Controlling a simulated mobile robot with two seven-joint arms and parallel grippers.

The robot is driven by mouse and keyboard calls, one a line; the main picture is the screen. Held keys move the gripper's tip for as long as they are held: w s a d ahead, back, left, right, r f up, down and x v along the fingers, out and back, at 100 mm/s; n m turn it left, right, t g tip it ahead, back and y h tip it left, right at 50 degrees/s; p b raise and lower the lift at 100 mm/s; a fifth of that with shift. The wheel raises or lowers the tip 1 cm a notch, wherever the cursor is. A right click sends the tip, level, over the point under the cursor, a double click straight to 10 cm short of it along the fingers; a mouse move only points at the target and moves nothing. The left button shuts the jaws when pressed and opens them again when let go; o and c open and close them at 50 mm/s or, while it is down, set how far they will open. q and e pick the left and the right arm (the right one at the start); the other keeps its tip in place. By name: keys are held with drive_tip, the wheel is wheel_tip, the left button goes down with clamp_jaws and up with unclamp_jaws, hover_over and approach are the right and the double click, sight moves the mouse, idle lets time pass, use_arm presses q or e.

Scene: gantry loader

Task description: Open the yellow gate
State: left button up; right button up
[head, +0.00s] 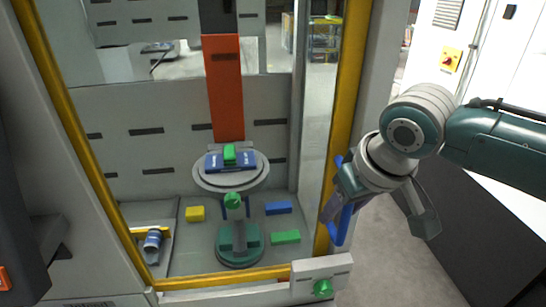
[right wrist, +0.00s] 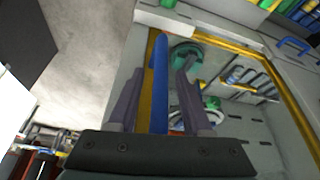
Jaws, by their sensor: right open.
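The yellow gate (head: 340,120) is a yellow frame around the front of the machine and looks closed. A blue bar handle (head: 345,222) sits on its right side. My right gripper (head: 334,208) is at this handle, coming from the right. In the right wrist view, the blue handle (right wrist: 159,85) runs between the two dark fingers of my open right gripper (right wrist: 158,78). I cannot tell whether either finger touches it. My left gripper is not in view.
Behind the gate are a round table (head: 205,183) with a blue part on it, a green fixture (head: 240,245), and yellow, blue and green blocks. A panel with a green knob (head: 322,288) is below the gate's right corner. Grey floor (head: 385,260) is clear at right.

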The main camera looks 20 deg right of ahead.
drive_tip(key=shift+c, duration=0.3)
clamp_jaws()
idle(1.1)
